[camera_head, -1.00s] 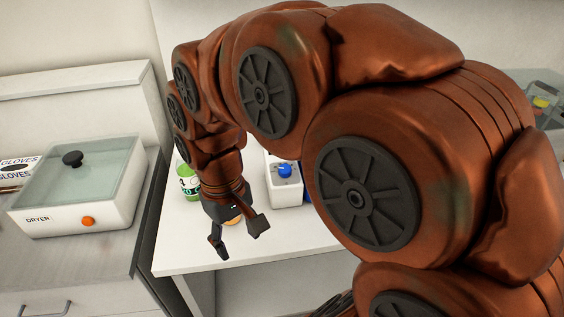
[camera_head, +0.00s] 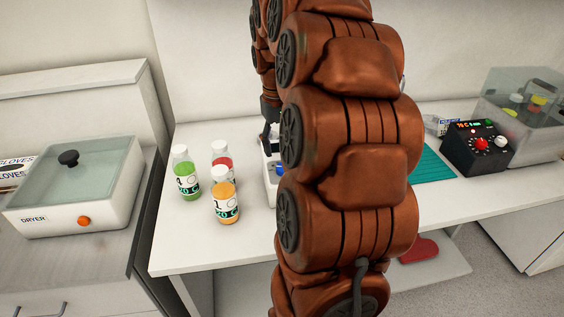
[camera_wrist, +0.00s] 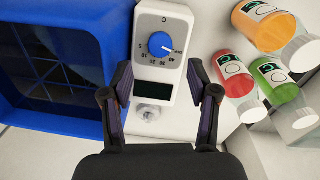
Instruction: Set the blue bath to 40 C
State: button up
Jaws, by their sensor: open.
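The blue bath (camera_wrist: 55,60) fills the left of the wrist view, a blue-rimmed basin with a dark grid inside. Against its right side is a white control box (camera_wrist: 176,88) with a blue dial (camera_wrist: 160,44), a ring of printed numbers and a dark, blank display (camera_wrist: 153,90). In the head view my arm hides the bath.
Green (camera_head: 186,175), red (camera_head: 222,158) and orange (camera_head: 224,198) bottles stand left of the box on the white bench. A black control unit with a red knob (camera_head: 481,143) and a clear tank (camera_head: 525,115) stand at right. A dryer (camera_head: 75,185) is far left.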

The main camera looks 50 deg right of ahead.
aim_at(282, 166)
jog(key=shift+d+f+p, duration=0.1)
jog(key=shift+f+p, duration=0.6)
jog(key=shift+f, duration=2.45)
grip_shut()
